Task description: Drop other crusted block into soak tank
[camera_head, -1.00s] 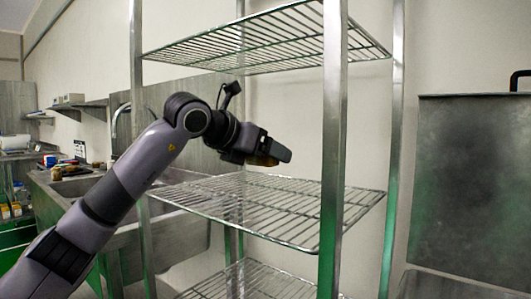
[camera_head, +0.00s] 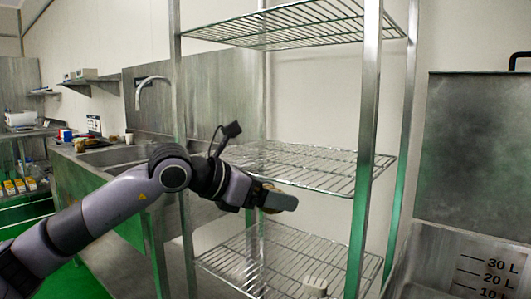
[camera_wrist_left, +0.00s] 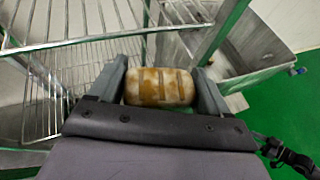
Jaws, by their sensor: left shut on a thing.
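My left gripper (camera_head: 284,202) is shut on a crusted block, in front of the wire rack and lower in the picture than its middle shelf. In the left wrist view the block (camera_wrist_left: 160,87) is a rounded, tan-brown piece with darker bands, between both fingers of my gripper (camera_wrist_left: 160,70). In the head view the fingers mostly hide the block. The soak tank (camera_head: 440,262) is a steel basin at the lower right, with litre marks on its inside wall and a raised lid (camera_head: 475,150). Its bottom is out of view. My right gripper is not in view.
The wire rack's post (camera_head: 366,150) stands between my gripper and the tank. A sink counter (camera_head: 95,158) stands at the left.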

